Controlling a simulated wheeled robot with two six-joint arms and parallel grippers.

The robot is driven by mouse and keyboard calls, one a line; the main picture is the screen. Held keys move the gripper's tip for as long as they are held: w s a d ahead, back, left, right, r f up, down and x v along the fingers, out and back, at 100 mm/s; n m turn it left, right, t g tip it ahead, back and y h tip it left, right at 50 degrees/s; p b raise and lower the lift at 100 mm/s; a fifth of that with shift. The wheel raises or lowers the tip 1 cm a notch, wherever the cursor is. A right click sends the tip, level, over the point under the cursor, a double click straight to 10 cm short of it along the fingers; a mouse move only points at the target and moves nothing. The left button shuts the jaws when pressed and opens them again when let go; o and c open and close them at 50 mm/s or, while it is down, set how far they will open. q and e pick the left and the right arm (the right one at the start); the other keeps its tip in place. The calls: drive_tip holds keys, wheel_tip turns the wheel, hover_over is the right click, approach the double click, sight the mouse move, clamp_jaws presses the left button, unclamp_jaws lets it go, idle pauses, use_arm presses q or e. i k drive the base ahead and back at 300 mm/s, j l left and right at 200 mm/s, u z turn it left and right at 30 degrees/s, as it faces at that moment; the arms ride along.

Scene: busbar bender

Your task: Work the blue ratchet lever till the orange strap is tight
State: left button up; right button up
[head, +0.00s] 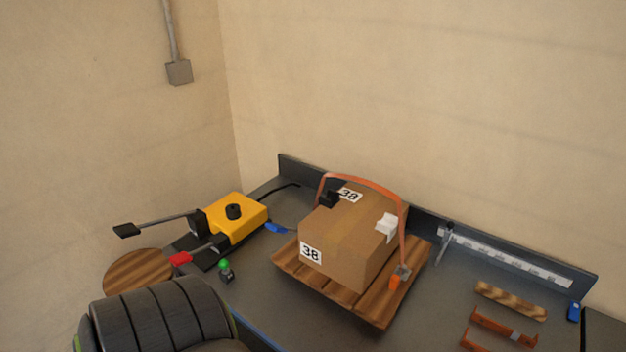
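An orange strap (362,181) arches loosely over a cardboard box (345,245) marked 38, standing clear of its top. The box sits on a slatted wooden pallet (375,312) on the dark bench. A small grey metal buckle or ratchet (403,270) is at the strap's lower right end, with an orange piece (394,283) beside it. No blue lever can be made out on it at this size. A small blue item (275,228) lies left of the box; I cannot tell what it is. Neither of my grippers is in view.
A yellow machine (238,212) with a long black-ended handle and a red-ended one stands left on the bench. A green-topped object (226,270) is in front of it. Wooden and copper-coloured pieces (510,300) and a blue object (574,310) lie at right. A round wooden top (135,272) is lower left.

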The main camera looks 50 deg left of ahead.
sight(276, 228)
drive_tip(key=u, duration=0.4)
drive_tip(key=l+u, duration=0.15)
drive_tip(key=u, duration=0.3)
drive_tip(key=i+l+u, duration=0.1)
drive_tip(key=u, duration=0.7)
drive_tip(key=l+u, duration=0.15)
drive_tip(key=u, duration=0.25)
